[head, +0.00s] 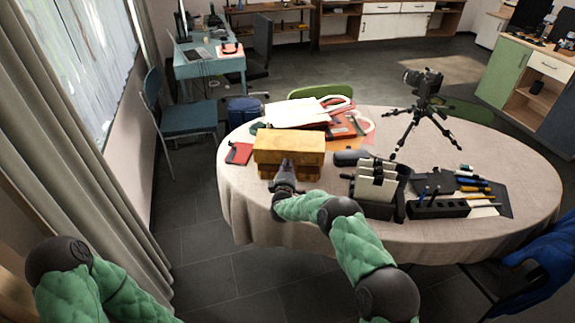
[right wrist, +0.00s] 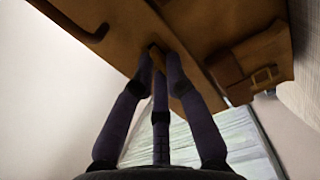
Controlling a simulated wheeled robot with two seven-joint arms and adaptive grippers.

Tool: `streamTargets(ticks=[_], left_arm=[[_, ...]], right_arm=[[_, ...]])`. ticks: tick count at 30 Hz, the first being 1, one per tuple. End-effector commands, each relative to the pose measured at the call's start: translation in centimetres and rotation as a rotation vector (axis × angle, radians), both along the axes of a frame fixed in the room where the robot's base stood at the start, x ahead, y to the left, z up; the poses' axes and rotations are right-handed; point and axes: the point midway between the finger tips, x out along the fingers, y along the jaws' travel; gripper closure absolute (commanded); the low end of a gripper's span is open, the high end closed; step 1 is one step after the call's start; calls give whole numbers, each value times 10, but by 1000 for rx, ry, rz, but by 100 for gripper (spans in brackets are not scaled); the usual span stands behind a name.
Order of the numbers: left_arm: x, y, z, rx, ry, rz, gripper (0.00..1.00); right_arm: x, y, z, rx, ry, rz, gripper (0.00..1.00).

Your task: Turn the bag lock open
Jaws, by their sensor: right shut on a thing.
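A tan-yellow bag (head: 290,143) stands near the left side of the round table. My right gripper (head: 286,172) is at the bag's front face. In the right wrist view the brown bag (right wrist: 205,28) fills the top, and the fingertips of my right gripper (right wrist: 162,62) close together on a small bag lock (right wrist: 158,57) at its surface. The fingers hide most of this lock, so its turn angle cannot be told. A second strap with a metal buckle (right wrist: 264,78) shows to the right. My left arm shows at the lower left of the head view; its gripper is out of view.
The table (head: 455,150) has a light cloth. White bags and red folders lie behind the bag, and a red notebook (head: 239,153) lies left of it. A black organizer (head: 376,190), a pen holder (head: 437,208) and a camera on a tripod (head: 421,108) stand to the right.

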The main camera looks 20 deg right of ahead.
Motion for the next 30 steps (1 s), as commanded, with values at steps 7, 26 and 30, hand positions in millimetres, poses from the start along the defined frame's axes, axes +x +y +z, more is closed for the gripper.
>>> streamTargets(ticks=[7,26,30], left_arm=[[0,0,4,0,0,0,60],[0,0,4,0,0,0,60],[0,0,4,0,0,0,60]], right_arm=[[0,1,0,-98,37,2,100],[0,2,-1,-138,52,3,100],[0,2,-1,-137,52,2,61]])
